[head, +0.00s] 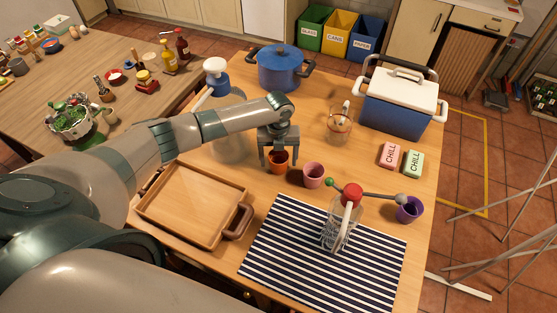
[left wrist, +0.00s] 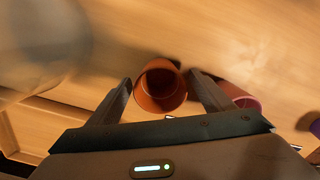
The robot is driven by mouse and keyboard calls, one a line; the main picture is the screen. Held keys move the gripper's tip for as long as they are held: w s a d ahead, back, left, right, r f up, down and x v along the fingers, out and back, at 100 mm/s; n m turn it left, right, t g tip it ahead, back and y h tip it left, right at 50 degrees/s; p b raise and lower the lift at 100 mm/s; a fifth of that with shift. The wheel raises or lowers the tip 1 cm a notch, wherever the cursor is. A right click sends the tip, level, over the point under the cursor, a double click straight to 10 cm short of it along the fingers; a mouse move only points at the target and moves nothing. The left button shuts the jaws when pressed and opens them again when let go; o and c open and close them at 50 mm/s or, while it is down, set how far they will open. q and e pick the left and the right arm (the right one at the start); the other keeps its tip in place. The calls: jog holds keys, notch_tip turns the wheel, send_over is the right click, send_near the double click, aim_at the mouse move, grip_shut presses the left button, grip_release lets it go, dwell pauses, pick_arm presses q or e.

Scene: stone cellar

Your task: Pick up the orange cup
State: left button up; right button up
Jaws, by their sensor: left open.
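The orange cup (head: 278,164) stands upright on the wooden table, left of a pink cup (head: 313,176). My left gripper (head: 279,160) points down over the orange cup with its jaws open. In the left wrist view the orange cup (left wrist: 160,88) shows between the two fingers of the left gripper (left wrist: 160,84), one on each side. Whether either finger touches the cup I cannot tell. The pink cup (left wrist: 240,95) is partly hidden behind the right-hand finger in that view. My right gripper is not in view.
A wooden tray (head: 152,207) lies to the left, and a striped mat (head: 285,245) with a glass bottle (head: 338,225) in front. A purple cup (head: 409,210) stands right. A glass jar (head: 339,127), blue pot (head: 280,70) and cooler (head: 393,115) stand behind.

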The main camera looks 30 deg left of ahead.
aim_at(278, 153)
pick_arm(q)
jog(key=shift+f, duration=0.15)
dwell(0.3)
jog(key=c, duration=1.1)
jog(key=shift+o, duration=0.2)
jog(key=shift+r+b, duration=0.75)
jog(key=shift+r, duration=0.2)
jog(key=shift+s+r+b, duration=0.15)
jog(key=shift+r+b, duration=0.15)
jog(key=shift+r, duration=0.3)
jog(key=shift+s+r+b, duration=0.15)
jog(key=shift+r+b, duration=0.1)
jog(key=shift+r, duration=0.3)
jog(key=s+r+b, duration=0.3)
jog(key=s+r, duration=0.3)
jog(key=s, duration=0.5)
jog(key=shift+d+r, duration=0.15)
jog(key=shift+r, duration=0.25)
